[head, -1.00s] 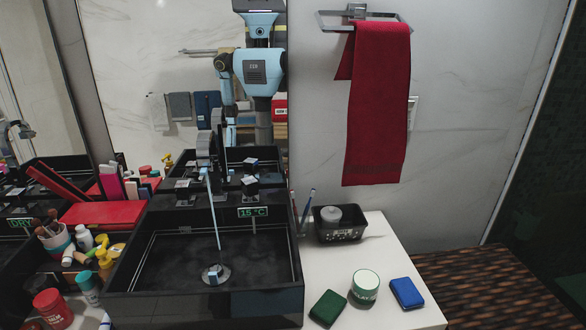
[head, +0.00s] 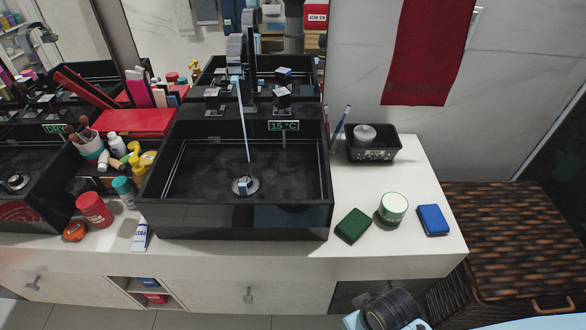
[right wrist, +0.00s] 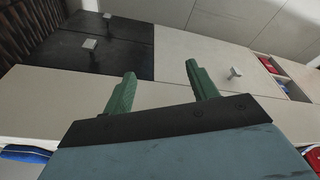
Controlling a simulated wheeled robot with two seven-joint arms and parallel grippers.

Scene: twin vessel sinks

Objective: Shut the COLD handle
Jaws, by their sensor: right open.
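The right black vessel sink (head: 155,205) has a tall dark faucet (head: 246,65) with a thin water stream (head: 244,125) falling to the drain. A small block-like handle (head: 213,100) stands left of the faucet and another handle (head: 282,98) stands right of it. Their labels are too small to read, so I cannot tell which is COLD. A green display (head: 284,126) reads 15 °C. My right gripper (right wrist: 158,70) is open and empty, with green fingers, in front of the cabinet fronts, away from both handles. My left gripper is not in view.
On the right counter stand a black tray (head: 372,155), a green block (head: 353,225), a round jar (head: 392,208) and a blue block (head: 433,220). Bottles and a red box (head: 125,122) crowd the left. A woven hamper (head: 510,235) stands at right.

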